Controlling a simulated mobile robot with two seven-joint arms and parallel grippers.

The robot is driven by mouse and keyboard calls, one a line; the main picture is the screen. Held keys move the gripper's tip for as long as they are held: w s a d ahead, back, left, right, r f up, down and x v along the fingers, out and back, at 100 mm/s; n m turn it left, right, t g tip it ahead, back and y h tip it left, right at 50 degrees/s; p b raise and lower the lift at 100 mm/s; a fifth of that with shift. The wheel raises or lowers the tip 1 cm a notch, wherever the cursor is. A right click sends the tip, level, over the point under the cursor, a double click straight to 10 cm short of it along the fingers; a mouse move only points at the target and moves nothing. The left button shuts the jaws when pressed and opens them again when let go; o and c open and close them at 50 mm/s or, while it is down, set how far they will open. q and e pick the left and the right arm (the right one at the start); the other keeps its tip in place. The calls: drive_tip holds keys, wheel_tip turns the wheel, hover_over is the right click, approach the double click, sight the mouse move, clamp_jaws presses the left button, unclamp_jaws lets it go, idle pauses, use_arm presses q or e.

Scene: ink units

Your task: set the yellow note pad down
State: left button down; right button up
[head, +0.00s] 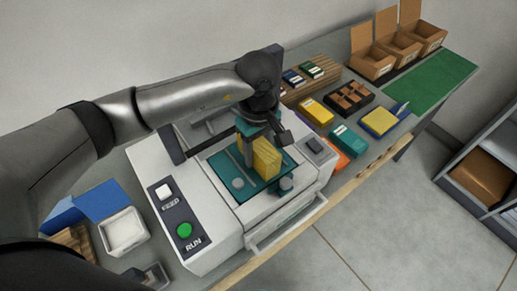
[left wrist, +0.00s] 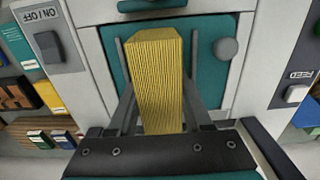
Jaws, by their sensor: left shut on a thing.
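The yellow note pad (head: 267,158) is a block with fine lined sides, standing upright over the teal plate (head: 222,163) of a white machine (head: 205,232). My left gripper (head: 255,150) points down and is shut on it. In the left wrist view the yellow note pad (left wrist: 158,75) sits between the two fingers of my left gripper (left wrist: 160,100), with the teal plate (left wrist: 203,50) behind it. I cannot tell whether its lower end touches the plate. My right gripper is not in view.
On the machine are a green RUN button (head: 184,230), a white FEED button (head: 164,192) and round knobs. A white bin (head: 123,232) stands to the left. Yellow, teal and orange packs, a dark divided tray (head: 349,99), open cardboard boxes (head: 372,64) and a green mat (head: 432,80) lie to the right.

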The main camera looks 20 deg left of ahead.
use_arm(q)
drive_tip(key=shift+f, duration=0.15)
drive_tip(key=shift+c, duration=1.6)
unclamp_jaws()
